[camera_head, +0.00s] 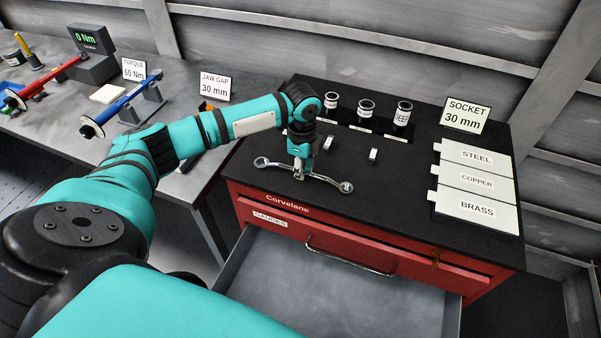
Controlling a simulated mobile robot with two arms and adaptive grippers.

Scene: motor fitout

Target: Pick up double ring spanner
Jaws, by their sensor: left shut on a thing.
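The double ring spanner (325,178) is a silver bar with a ring at each end. It lies across the front left of the black top of the red cabinet (400,185), or just above it; I cannot tell if it touches. My left gripper (299,174) points down over the spanner and is shut on its shaft, nearer the left ring. The fingertips partly cover the shaft there. My right gripper is not in view.
Sockets (366,107) stand at the back of the cabinet top. Plates marked STEEL, COPPER and BRASS (478,182) lie at right, below a SOCKET 30 mm sign (466,116). An open, empty-looking drawer (330,290) juts out in front. Torque wrenches (117,107) rest on the left bench.

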